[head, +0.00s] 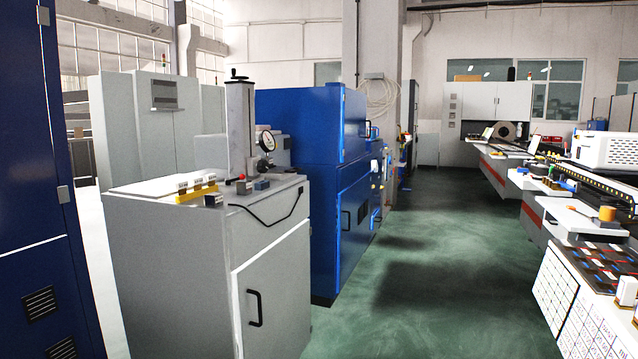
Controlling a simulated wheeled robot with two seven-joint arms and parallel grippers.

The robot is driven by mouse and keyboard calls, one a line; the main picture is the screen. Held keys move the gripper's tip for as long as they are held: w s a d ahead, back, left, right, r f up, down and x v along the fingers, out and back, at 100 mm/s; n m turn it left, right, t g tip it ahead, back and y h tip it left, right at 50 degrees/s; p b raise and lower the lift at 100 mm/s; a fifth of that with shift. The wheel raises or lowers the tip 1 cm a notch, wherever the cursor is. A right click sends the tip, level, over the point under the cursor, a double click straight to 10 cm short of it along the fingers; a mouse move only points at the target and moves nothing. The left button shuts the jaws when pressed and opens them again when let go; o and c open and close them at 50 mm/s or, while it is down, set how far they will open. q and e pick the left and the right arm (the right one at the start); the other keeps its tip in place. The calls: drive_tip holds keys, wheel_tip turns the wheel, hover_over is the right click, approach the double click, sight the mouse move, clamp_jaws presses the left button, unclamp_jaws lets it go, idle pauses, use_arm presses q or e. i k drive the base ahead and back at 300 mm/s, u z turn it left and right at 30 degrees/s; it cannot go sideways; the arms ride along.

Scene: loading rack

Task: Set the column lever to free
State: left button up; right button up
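A grey upright column (240,125) stands on top of a grey cabinet (170,250) left of the middle in the head view. A dark handwheel (238,75) sits at the column's top. A round white dial gauge (267,140) is on its right side. A small red knob (242,177) shows low at the column's foot; I cannot tell if it belongs to the column lever. The lever's position is too small to make out. Neither of my grippers is in view.
A yellow rack of small blocks (196,195) and several loose dark blocks lie on the cabinet top, with a black cable at its front edge. A blue machine (300,130) stands behind right, a blue cabinet (30,180) at left. The green floor (415,280) is clear right of the cabinet.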

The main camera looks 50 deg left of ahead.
sight(242, 177)
drive_tip(key=i, duration=1.2)
drive_tip(key=u, duration=1.5)
drive_tip(key=i, duration=1.4)
drive_tip(key=u, duration=1.3)
